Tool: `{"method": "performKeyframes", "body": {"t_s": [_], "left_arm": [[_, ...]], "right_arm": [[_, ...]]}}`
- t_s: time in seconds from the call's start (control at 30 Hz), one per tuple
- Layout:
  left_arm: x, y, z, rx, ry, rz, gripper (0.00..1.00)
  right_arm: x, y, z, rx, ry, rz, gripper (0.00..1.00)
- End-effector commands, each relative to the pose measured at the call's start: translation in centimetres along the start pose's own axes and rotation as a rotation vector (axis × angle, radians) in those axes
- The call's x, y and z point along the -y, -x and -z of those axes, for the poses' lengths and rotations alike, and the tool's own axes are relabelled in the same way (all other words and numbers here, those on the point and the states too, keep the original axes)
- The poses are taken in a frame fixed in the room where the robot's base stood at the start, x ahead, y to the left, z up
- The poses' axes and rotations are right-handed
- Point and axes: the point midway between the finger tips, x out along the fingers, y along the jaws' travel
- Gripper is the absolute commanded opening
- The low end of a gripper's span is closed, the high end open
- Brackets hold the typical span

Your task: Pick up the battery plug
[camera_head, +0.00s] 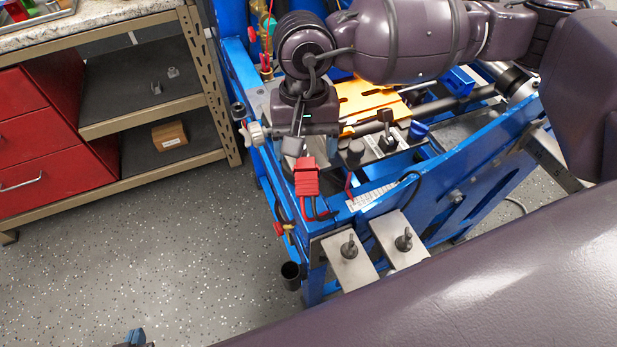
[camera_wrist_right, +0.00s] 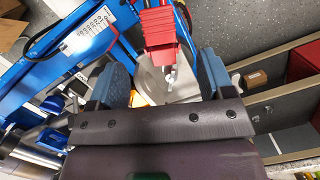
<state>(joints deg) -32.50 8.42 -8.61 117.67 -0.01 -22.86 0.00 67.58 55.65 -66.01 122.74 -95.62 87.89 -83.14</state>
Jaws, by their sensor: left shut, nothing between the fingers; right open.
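The battery plug is a red block connector (camera_head: 306,178) with dark cables below it, at the near left corner of the blue frame in the head view. In the right wrist view the red plug (camera_wrist_right: 160,38) is ahead, between the fingers' directions. My right gripper (camera_head: 300,148) points down just behind the plug. Its fingers (camera_wrist_right: 164,75) are open with nothing clearly held; contact with the plug cannot be told. My left gripper (camera_head: 135,339) barely shows at the bottom edge, shut and empty, far from the plug.
The blue engine stand (camera_head: 440,190) surrounds the plug's right side, with two metal plates (camera_head: 348,262) with bolts in front. A black cup (camera_head: 291,276) hangs at its corner. A shelf unit with red drawers (camera_head: 45,150) stands left. The speckled floor (camera_head: 150,250) between is clear.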

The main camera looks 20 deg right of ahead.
Motion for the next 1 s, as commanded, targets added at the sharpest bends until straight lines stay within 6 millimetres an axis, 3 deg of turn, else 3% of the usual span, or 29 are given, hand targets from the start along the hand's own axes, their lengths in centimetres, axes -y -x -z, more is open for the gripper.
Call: {"method": "performKeyframes", "body": {"t_s": [0.1, 0.37, 0.7, 1.0], "left_arm": [[0.1, 0.0, -0.3, 0.006, -0.003, 0.000, 0.00], [0.1, 0.0, -0.1, 0.003, -0.004, 0.000, 0.00], [0.0, 0.0, -0.2, 0.003, -0.003, 0.000, 0.00], [-0.1, -0.1, -0.2, 0.003, 0.003, 0.000, 0.00]], "right_arm": [[0.0, -1.8, 0.0, 0.003, 0.000, -0.001, 0.75], [0.0, -3.4, -0.1, 0.001, 0.000, 0.000, 0.75], [-0.1, -7.6, -0.3, 0.003, 0.000, -0.001, 0.75], [-0.1, -8.2, -0.3, 0.001, 0.000, 0.000, 0.75]]}}
